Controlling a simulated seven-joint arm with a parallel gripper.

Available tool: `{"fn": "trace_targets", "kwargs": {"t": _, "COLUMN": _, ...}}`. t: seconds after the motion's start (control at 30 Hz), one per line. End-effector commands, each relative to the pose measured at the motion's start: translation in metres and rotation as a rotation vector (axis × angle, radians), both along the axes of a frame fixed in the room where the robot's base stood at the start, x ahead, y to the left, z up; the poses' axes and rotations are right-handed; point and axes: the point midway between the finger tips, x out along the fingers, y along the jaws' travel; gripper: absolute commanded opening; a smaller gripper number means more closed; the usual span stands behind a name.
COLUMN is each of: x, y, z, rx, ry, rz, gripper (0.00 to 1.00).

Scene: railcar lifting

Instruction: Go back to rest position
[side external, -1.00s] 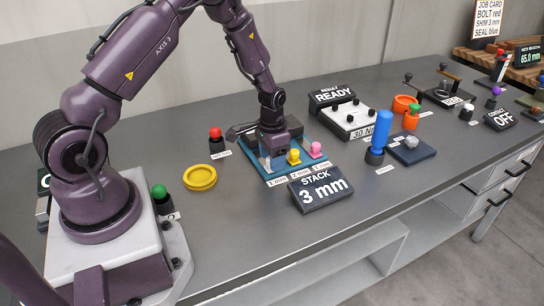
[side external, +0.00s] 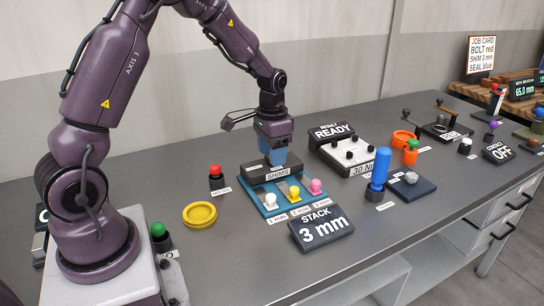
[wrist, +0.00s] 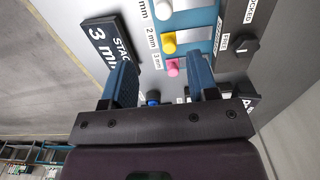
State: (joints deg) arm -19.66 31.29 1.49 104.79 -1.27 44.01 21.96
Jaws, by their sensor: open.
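My gripper (side external: 277,160) is above the back of the blue shim tray (side external: 262,205) in the side view. In the wrist view the two blue fingers of my gripper (wrist: 165,88) are apart with nothing held between them. The tray carries a white knob (side external: 271,199), a yellow knob (side external: 294,193) and a pink knob (side external: 316,187), labelled 1 mm, 2 mm and a third label too small to read there. The wrist view shows the yellow knob (wrist: 169,42) and pink knob (wrist: 173,67) beyond the fingers.
A sign reading STACK 3 mm (side external: 322,228) stands in front of the tray. A yellow ring (side external: 200,215) and red button (side external: 215,172) lie to its left. A READY sign (side external: 332,132), white box (side external: 348,152) and blue-handled tool (side external: 380,170) stand to its right.

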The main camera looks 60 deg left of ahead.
Motion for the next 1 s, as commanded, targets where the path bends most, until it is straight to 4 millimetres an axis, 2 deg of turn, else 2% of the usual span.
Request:
{"fn": "trace_targets", "kwargs": {"t": 0.23, "x": -0.001, "y": 0.000, "z": -0.001, "rx": -0.003, "ry": 0.007, "rz": 0.033, "gripper": 0.54}}
{"fn": "trace_targets", "kwargs": {"t": 0.3, "x": -0.017, "y": -0.006, "z": -0.007, "rx": -0.017, "ry": 0.052, "rz": 0.078, "gripper": 0.54}}
{"fn": "trace_targets", "kwargs": {"t": 0.33, "x": -0.024, "y": -0.010, "z": -0.003, "rx": -0.020, "ry": 0.062, "rz": 0.098, "gripper": 0.54}}
{"fn": "trace_targets", "kwargs": {"t": 0.57, "x": -0.061, "y": -0.047, "z": 0.057, "rx": -0.005, "ry": 0.009, "rz": 0.153, "gripper": 0.54}}
{"fn": "trace_targets", "kwargs": {"t": 0.8, "x": -0.113, "y": -0.093, "z": 0.120, "rx": 0.012, "ry": -0.133, "rz": 0.147, "gripper": 0.54}}
{"fn": "trace_targets", "kwargs": {"t": 1.0, "x": -0.157, "y": -0.122, "z": 0.153, "rx": 0.014, "ry": -0.286, "rz": 0.100, "gripper": 0.54}}
